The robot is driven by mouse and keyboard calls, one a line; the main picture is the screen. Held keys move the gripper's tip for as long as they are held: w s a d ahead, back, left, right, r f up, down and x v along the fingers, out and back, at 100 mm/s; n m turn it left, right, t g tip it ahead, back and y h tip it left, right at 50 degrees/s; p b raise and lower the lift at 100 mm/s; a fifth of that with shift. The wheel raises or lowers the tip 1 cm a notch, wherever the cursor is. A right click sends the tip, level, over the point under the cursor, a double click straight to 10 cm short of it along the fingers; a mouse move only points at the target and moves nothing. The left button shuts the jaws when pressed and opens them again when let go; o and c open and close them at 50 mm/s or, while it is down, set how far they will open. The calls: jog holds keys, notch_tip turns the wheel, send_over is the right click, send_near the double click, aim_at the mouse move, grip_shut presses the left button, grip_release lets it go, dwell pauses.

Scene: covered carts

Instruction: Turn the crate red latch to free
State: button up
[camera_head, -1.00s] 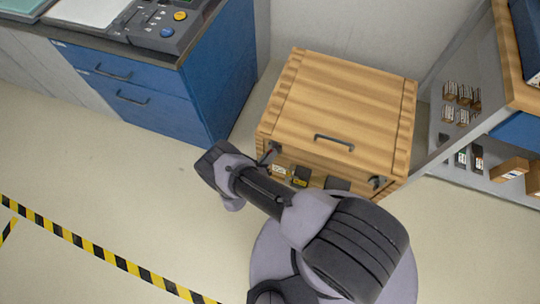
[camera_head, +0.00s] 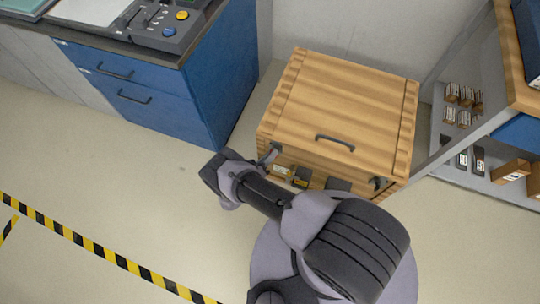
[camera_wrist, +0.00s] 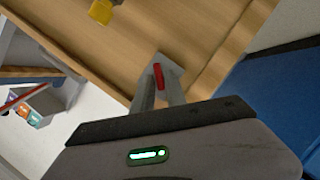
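The crate (camera_head: 340,95) is a wooden box with a closed lid and a dark handle on top. Its red latch (camera_wrist: 158,76) shows in the wrist view as a short red bar on a grey plate on the crate's front. My gripper (camera_wrist: 158,82) is at this latch, with its two grey fingers apart and the red bar between or just beyond the tips. I cannot tell whether they touch it. In the head view my gripper (camera_head: 270,153) is at the crate's front left corner, and the red latch is hidden there.
A yellow part (camera_wrist: 100,11) sits farther along the crate's front. A blue drawer cabinet (camera_head: 205,90) stands to the crate's left. A shelf rack (camera_head: 480,120) with small boxes stands to its right. Open floor (camera_head: 120,190) lies at the left.

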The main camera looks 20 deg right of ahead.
jog(key=shift+o, duration=1.2)
jog(key=shift+w+d, duration=0.1)
jog(key=shift+d, duration=0.1)
jog(key=shift+a, duration=0.1)
jog(key=p+v, duration=0.2)
jog(key=v, duration=1.5)
jog(key=shift+a, duration=0.15)
